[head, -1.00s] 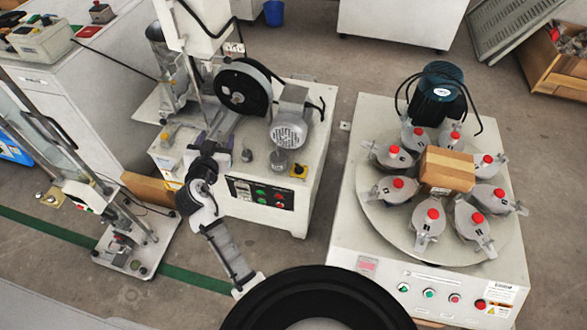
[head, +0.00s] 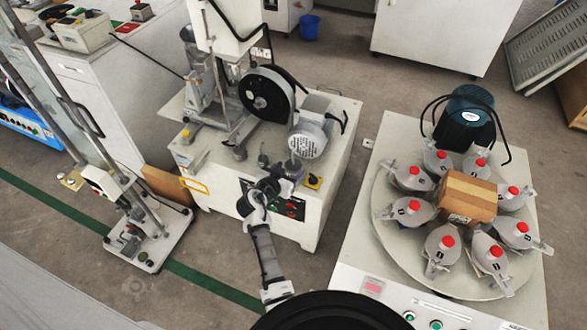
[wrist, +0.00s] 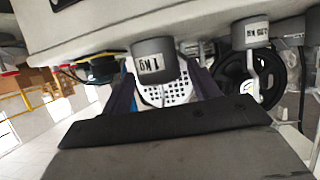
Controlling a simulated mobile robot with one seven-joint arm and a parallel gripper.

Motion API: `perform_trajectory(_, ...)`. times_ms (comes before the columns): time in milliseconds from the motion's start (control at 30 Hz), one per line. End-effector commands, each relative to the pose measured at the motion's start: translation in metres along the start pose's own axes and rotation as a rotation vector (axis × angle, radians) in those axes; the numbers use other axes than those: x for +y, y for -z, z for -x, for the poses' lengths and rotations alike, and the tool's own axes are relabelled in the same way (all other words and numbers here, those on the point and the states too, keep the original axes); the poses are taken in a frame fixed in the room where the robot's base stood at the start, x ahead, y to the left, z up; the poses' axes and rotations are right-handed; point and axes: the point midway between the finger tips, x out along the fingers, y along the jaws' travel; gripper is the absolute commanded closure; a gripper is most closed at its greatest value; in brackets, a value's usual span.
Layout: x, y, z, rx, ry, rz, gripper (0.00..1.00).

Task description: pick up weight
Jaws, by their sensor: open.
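A grey cylindrical weight labelled 1 kg (wrist: 150,58) shows in the wrist view, which looks upside down. A second weight (wrist: 250,36) with a partly readable label stands to its right there. In the head view, a weight (head: 293,167) stands on top of the white machine near its front edge, with a smaller one (head: 263,160) to its left. My gripper (wrist: 162,82) is open, with its fingers on either side of the 1 kg weight in the wrist view. I cannot tell whether they touch it. In the head view my gripper (head: 282,178) is at the machine's front edge, its fingers partly hidden.
The white machine (head: 325,205) carries a motor (head: 308,140), a black wheel (head: 262,92) and a front button panel. A tall stand (head: 130,205) is at the left.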

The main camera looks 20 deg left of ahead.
Motion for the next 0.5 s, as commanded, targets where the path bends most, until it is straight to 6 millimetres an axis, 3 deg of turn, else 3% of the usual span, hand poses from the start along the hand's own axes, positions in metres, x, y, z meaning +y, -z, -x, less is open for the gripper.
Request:
perform_trajectory(300, 0.004, 0.002, -0.041, 0.000, -0.002, -0.001, 0.39)
perform_trajectory(500, 0.003, 0.001, -0.053, 0.000, 0.000, -0.001, 0.39)
